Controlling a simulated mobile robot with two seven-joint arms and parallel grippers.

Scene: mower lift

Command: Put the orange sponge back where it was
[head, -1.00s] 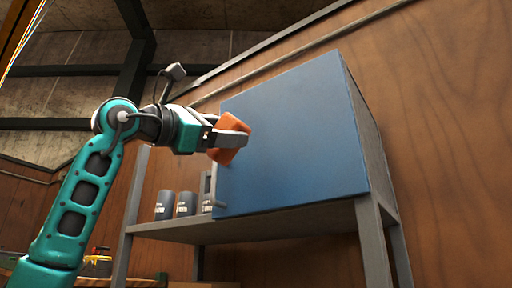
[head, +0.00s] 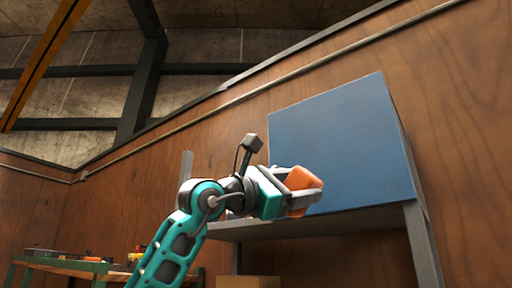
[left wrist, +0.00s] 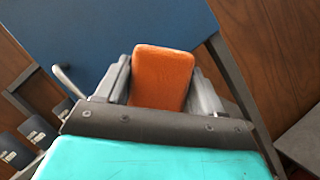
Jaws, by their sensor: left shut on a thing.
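The orange sponge (head: 304,187) is a small block held between the fingers of my left gripper (head: 300,190), in front of the lower part of a blue cabinet panel (head: 340,150). In the left wrist view the sponge (left wrist: 161,77) stands upright between the two grey fingers of the left gripper (left wrist: 162,85), which are shut on it. A grey rod-like handle (left wrist: 68,78) shows on the blue panel (left wrist: 110,35) to the left. I cannot tell whether the sponge touches the panel. My right gripper is not in view.
The cabinet stands on a grey shelf frame (head: 424,245) against a wooden wall (head: 470,120). Dark labelled canisters (left wrist: 38,132) stand at the left in the wrist view. A workbench (head: 75,264) with items is at lower left. A cardboard box (head: 248,282) sits below the shelf.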

